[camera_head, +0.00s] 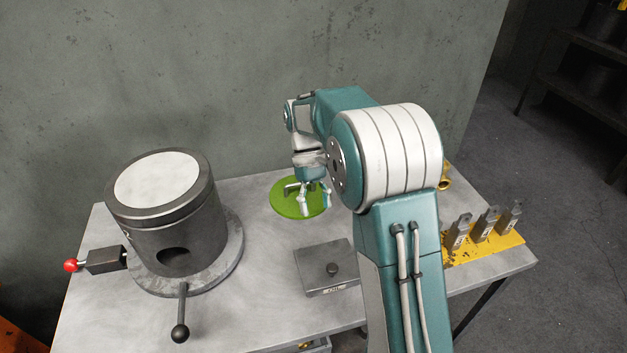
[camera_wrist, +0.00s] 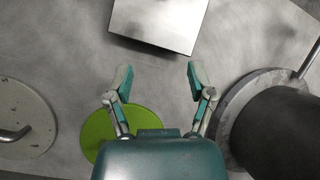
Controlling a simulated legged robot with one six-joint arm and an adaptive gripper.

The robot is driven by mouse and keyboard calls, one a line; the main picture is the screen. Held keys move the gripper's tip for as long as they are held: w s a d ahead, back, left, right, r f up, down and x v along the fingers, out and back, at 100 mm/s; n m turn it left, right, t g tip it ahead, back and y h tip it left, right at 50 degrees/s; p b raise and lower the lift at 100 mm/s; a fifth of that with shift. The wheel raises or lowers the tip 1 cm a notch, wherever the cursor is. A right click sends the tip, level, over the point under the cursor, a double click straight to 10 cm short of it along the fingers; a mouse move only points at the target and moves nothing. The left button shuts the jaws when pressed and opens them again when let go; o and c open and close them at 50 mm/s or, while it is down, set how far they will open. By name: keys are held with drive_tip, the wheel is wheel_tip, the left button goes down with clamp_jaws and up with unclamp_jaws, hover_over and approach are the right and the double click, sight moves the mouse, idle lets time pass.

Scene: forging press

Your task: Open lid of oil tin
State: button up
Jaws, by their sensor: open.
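A dark round press (camera_head: 165,215) with side levers stands at the left. A green disc (camera_head: 285,203) lies behind the tin. A yellow block (camera_head: 485,248) with several metal stamps sits at the right. A grey disc with a handle (camera_wrist: 20,115) shows in the wrist view.

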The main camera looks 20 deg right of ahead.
drive_tip(key=v, duration=1)
drive_tip(key=shift+d, duration=0.25)
drive_tip(key=shift+w, duration=0.1)
drive_tip(key=s+r+m+t, duration=0.2)
drive_tip(key=s+r+t, duration=0.45)
drive_tip(key=s, duration=0.55)
drive_tip(key=s+f+m+t, duration=0.1)
drive_tip(key=s+f+t, duration=0.1)
drive_tip(key=s, duration=0.5)
drive_tip(key=s+f+m+t, duration=0.1)
drive_tip(key=s+f+t, duration=0.1)
drive_tip(key=s, duration=0.6)
drive_tip(key=shift+a+f+t, duration=0.15)
drive_tip(key=shift+f+t, duration=0.15)
drive_tip(key=shift+t, duration=0.45)
